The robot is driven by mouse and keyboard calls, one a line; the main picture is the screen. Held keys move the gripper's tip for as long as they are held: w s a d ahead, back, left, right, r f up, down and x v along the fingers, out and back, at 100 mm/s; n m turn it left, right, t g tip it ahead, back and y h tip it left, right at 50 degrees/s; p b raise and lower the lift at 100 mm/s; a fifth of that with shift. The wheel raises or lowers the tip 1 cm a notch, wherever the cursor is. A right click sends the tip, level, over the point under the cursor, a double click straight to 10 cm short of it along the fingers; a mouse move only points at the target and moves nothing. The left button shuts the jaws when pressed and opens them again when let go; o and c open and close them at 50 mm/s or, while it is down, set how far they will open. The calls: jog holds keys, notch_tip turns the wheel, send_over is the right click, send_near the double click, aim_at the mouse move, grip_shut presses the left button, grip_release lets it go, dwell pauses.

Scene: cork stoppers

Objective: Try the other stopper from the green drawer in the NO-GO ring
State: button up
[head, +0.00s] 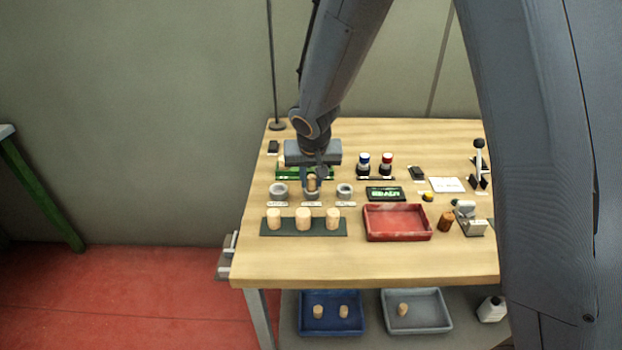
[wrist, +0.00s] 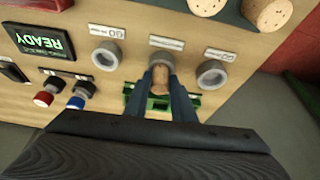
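My gripper (head: 313,174) is shut on a cork stopper (head: 312,183). It holds the stopper upright at the middle grey ring (head: 311,192). In the wrist view the stopper (wrist: 161,78) is between the two blue fingers, in line with the middle ring (wrist: 163,58). I cannot tell whether its lower end is inside the ring or just above it. The left ring (head: 280,191) and right ring (head: 345,191) look empty. The ring labels are too small to read surely. The green drawer (head: 289,174) is behind the rings, partly hidden by my gripper.
Three larger corks stand on a dark green strip (head: 340,230) in front of the rings. A red tray (head: 397,236) and a display (head: 385,194) reading READY are to the right. Blue and red buttons stand behind. A blue tray (head: 332,328) and grey tray (head: 415,325) with corks are below.

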jog(key=o, duration=0.3)
jog(key=shift+o, duration=0.2)
jog(key=shift+r, duration=0.1)
jog(key=v, duration=0.7)
jog(key=shift+r, duration=0.3)
jog(key=shift+s, duration=0.15)
jog(key=s+d+f+g, duration=0.2)
jog(key=s+d+g, duration=0.1)
jog(key=s+d, duration=1.4)
jog(key=s, duration=0.2)
jog(key=shift+s+f+g, duration=0.3)
